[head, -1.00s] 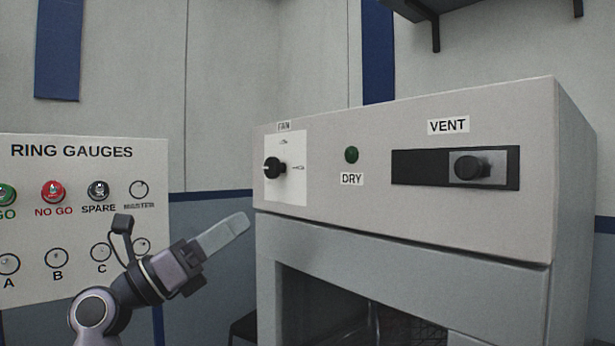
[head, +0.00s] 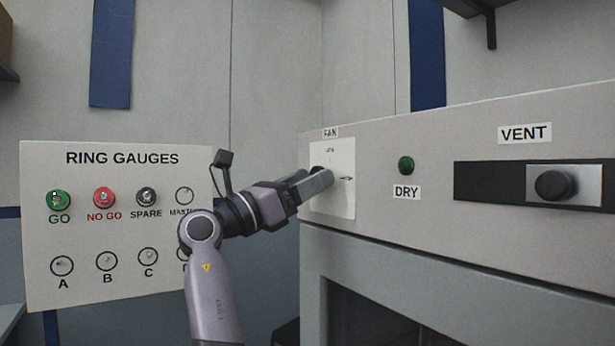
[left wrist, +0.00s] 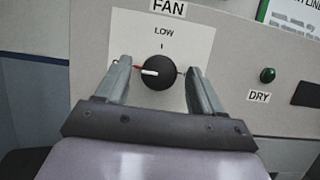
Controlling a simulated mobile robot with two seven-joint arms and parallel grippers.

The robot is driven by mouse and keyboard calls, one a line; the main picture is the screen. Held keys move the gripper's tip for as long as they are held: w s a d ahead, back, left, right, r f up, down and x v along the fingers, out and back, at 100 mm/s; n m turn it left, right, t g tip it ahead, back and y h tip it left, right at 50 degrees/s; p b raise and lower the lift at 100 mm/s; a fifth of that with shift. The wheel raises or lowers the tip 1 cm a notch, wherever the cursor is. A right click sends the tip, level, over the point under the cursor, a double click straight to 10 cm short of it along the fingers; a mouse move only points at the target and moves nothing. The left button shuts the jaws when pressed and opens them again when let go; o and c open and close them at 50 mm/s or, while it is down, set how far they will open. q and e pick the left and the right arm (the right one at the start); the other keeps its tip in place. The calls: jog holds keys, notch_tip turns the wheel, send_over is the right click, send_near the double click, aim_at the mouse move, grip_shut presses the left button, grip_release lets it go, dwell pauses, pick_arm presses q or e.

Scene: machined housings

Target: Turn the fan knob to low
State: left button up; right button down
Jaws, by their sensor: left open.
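The fan knob (left wrist: 159,72) is a round black knob with a white pointer line, on a white plate (left wrist: 205,45) under the FAN label (left wrist: 168,7). In the left wrist view its pointer aims left, toward a red mark, and the LOW mark (left wrist: 163,33) is above it. My left gripper (left wrist: 158,75) is open, with one finger on each side of the knob. I cannot tell whether the fingers touch it. In the head view my left gripper (head: 316,183) is at the plate and hides most of the knob. My right gripper is not in view.
The green DRY light (head: 406,166) and the VENT slider (head: 553,185) sit to the right on the same grey panel. A RING GAUGES board (head: 120,285) stands at the left, behind my left arm.

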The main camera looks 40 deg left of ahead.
pick_arm(q)
jog(key=shift+w, duration=0.15)
jog(key=c, duration=1)
jog(key=shift+m, duration=0.6)
jog(key=shift+w+a+r+m+g+h+p, duration=0.1)
jog(key=shift+m+g+h+p, duration=0.85)
jog(key=shift+m, duration=2.55)
jog(key=shift+s+a+r+m+g+h+b, duration=0.1)
jog(key=shift+m+g+h, duration=0.3)
jog(key=shift+m+g, duration=2.2)
jog(key=shift+w+r+m+g+h+p, duration=0.1)
jog(key=shift+m+g+h+p, duration=0.45)
jog(key=shift+m, duration=3.85)
jog(key=shift+f, duration=0.1)
